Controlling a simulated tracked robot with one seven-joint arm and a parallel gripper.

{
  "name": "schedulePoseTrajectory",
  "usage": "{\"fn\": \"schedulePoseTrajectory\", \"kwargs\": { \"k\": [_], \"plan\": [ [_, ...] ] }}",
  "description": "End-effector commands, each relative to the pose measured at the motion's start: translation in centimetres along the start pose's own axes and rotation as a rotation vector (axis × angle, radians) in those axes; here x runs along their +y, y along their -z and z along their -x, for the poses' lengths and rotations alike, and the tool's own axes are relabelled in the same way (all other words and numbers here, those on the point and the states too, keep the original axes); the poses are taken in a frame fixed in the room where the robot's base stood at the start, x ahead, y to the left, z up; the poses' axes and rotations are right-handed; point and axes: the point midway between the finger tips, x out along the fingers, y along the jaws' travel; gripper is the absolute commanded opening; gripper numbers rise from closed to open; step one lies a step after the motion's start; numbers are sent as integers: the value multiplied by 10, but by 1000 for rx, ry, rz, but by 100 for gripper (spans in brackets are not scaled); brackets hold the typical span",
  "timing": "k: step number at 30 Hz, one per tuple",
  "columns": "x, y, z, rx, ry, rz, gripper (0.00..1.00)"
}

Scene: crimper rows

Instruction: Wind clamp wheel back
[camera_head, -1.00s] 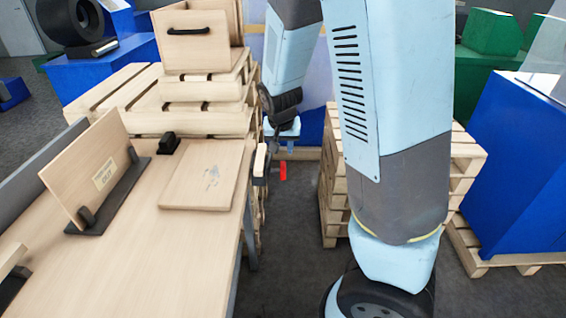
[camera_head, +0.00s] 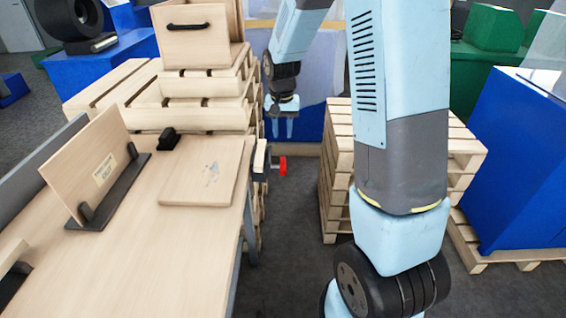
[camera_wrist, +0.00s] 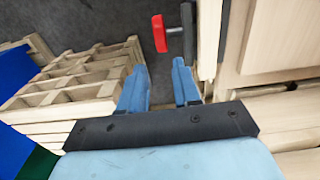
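The clamp wheel (camera_head: 282,166) is small and red. It sits on the outer end of a dark clamp (camera_head: 262,168) at the right edge of the wooden bench. In the wrist view the red wheel (camera_wrist: 159,33) shows edge-on, beside the dark clamp body (camera_wrist: 187,32). My gripper (camera_head: 279,131) is above and beyond the wheel in the head view, fingers pointing down. In the wrist view its two blue fingers (camera_wrist: 159,68) are apart with bare floor between them. The wheel lies ahead of the fingertips, apart from them. The gripper is open and empty.
The bench top (camera_head: 140,230) carries a flat board (camera_head: 203,172), a small black block (camera_head: 168,139) and an upright board (camera_head: 92,166) in a dark stand. Pallet stacks (camera_head: 335,165) stand right of the clamp. A narrow strip of floor lies between.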

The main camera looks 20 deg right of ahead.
Motion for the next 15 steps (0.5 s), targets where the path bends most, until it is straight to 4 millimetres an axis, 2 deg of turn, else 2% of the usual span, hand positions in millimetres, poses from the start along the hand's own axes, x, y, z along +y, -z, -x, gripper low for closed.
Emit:
{"fn": "schedulePoseTrajectory", "kwargs": {
  "k": [8,11,15],
  "plan": [
    [1,6,4,-32,16,0,32],
    [1,6,-1,-35,17,1,32],
    [0,4,-18,-37,16,1,32]
  ]
}}
